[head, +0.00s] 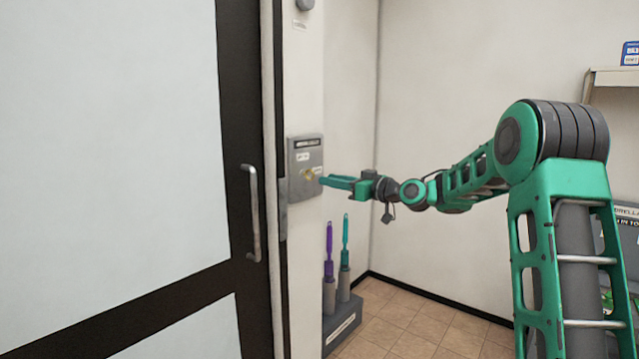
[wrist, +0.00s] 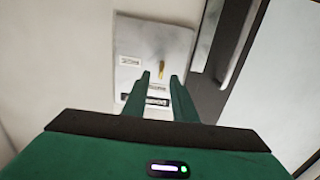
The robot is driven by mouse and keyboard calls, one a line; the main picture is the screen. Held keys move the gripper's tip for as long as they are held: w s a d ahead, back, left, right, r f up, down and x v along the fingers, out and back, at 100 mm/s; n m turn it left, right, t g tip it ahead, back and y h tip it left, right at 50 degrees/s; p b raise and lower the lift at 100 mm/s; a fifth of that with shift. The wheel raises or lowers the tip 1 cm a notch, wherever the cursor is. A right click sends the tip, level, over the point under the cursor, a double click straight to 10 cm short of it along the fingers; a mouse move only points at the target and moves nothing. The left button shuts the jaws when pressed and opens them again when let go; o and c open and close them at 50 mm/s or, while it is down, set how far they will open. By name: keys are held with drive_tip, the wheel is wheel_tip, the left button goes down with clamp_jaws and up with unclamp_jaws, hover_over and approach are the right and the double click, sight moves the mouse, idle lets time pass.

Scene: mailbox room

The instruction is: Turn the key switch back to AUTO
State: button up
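The key switch is a grey metal plate (head: 305,150) on the wall strip right of the door, and it also shows in the wrist view (wrist: 140,38). A brass key (head: 309,175) sticks out of it; in the wrist view the key (wrist: 161,68) stands roughly upright in the picture. The plate bears small labels, too small to read. My gripper (head: 323,180) reaches the plate from the right. In the wrist view its two green fingers (wrist: 160,78) are apart, with the key just beyond and between their tips. I cannot tell whether either finger touches the key.
A dark-framed door (head: 245,90) with a metal pull handle (head: 252,212) stands left of the plate. Below the plate a grey stand (head: 345,318) holds a purple brush (head: 329,250) and a teal brush (head: 345,240). Tiled floor (head: 420,325) lies open to the right.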

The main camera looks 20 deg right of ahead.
drive_tip(key=shift+v, duration=1.85)
drive_tip(key=shift+f, duration=0.1)
drive_tip(key=s+d+f+m+g+h, duration=0.35)
drive_tip(key=s+f, duration=0.35)
drive_tip(key=s, duration=0.3)
drive_tip(key=s+d+f+m+g+h, duration=0.25)
drive_tip(key=s+f+h, duration=0.3)
drive_tip(key=s, duration=0.35)
drive_tip(key=s+d+f+m+g, duration=0.1)
drive_tip(key=s+f+m+g, duration=0.1)
drive_tip(key=s, duration=1)
drive_tip(key=s+d+f+m+g+h, duration=0.1)
drive_tip(key=s+d+f+m+g, duration=0.1)
drive_tip(key=s, duration=1)
drive_tip(key=s+d+f+m+g, duration=0.2)
drive_tip(key=s+f+m+g, duration=0.1)
drive_tip(key=s, duration=0.9)
wheel_tip(320, 180, down, 2)
drive_tip(key=shift+f+m+g, duration=0.25)
drive_tip(key=shift+m+g, duration=0.15)
drive_tip(key=shift+g, duration=0.4)
